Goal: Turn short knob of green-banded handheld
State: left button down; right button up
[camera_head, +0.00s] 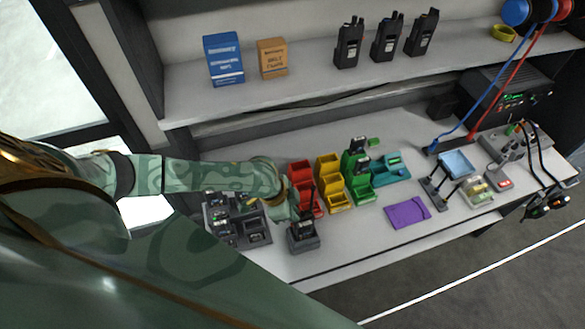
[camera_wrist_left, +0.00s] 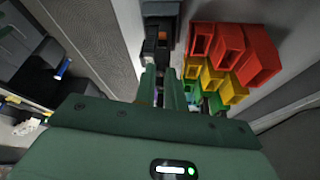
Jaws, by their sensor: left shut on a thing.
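A black handheld (camera_head: 303,230) stands upright in a dark holder (camera_head: 304,244) near the table's front edge, its long antenna pointing up. In the left wrist view, the handheld (camera_wrist_left: 155,42) is just beyond my fingertips. My left gripper (camera_head: 293,211) is at the top of this handheld, beside the antenna. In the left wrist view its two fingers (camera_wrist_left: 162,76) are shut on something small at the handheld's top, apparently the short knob. The fingertips hide the knob, and I cannot make out the band's colour clearly. My right gripper is not in view.
Red (camera_head: 303,172), yellow (camera_head: 331,180) and green (camera_head: 359,188) bins stand right behind the gripper. A dark tray (camera_head: 255,236) lies left of the holder. Several black radios (camera_head: 348,42) stand on the upper shelf.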

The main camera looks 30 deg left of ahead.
pick_arm(q)
jog(key=c, duration=1.5)
grip_release()
jog(key=shift+o, duration=0.2)
jog(key=p+v, duration=0.1)
jog(key=v, duration=1.5)
jog(key=shift+r, duration=0.2)
jog(key=shift+s, duration=0.1)
